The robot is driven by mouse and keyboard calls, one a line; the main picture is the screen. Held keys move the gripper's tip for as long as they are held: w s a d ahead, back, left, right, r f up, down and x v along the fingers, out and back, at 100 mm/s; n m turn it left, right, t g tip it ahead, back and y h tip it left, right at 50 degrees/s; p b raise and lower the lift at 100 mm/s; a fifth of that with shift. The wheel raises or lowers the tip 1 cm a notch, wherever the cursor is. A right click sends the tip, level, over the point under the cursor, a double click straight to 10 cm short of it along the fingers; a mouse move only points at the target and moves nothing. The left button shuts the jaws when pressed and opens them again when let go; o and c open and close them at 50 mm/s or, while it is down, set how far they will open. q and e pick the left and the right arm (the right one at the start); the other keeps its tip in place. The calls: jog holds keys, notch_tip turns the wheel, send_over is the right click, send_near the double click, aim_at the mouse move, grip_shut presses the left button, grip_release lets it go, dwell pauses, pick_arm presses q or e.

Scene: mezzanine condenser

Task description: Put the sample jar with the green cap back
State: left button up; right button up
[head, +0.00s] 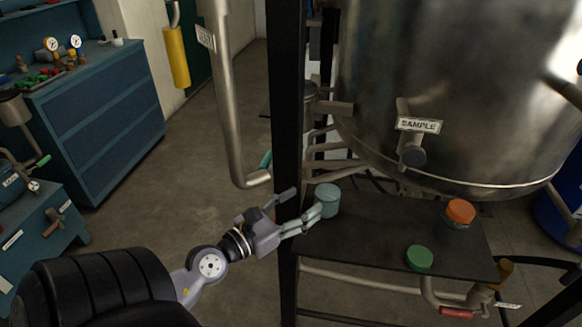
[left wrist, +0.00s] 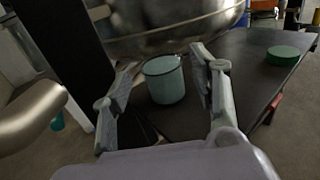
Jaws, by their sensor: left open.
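The green cap (head: 419,258) shows on the dark shelf (head: 375,238) below the big steel vessel, near the shelf's front edge. Little or nothing of a jar body can be made out under it. It also shows at the upper right of the left wrist view (left wrist: 283,54). My left gripper (head: 299,205) is open and empty at the shelf's left end. A teal cup (head: 328,198) stands upright just ahead of its fingers. In the left wrist view the cup (left wrist: 164,82) appears between the fingers; contact cannot be told. My right gripper is not in view.
An orange-capped jar (head: 460,213) stands on the shelf's right part. A dark upright post (head: 287,110) rises beside my left gripper. A steel pipe (head: 228,100) hangs left of it. The vessel with the SAMPLE tag (head: 418,125) overhangs the shelf. The shelf's middle is clear.

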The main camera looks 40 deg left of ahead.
pick_arm(q)
jog(key=shift+s+a+b, duration=0.1)
jog(key=shift+s+b, duration=0.25)
jog(key=shift+s, duration=0.8)
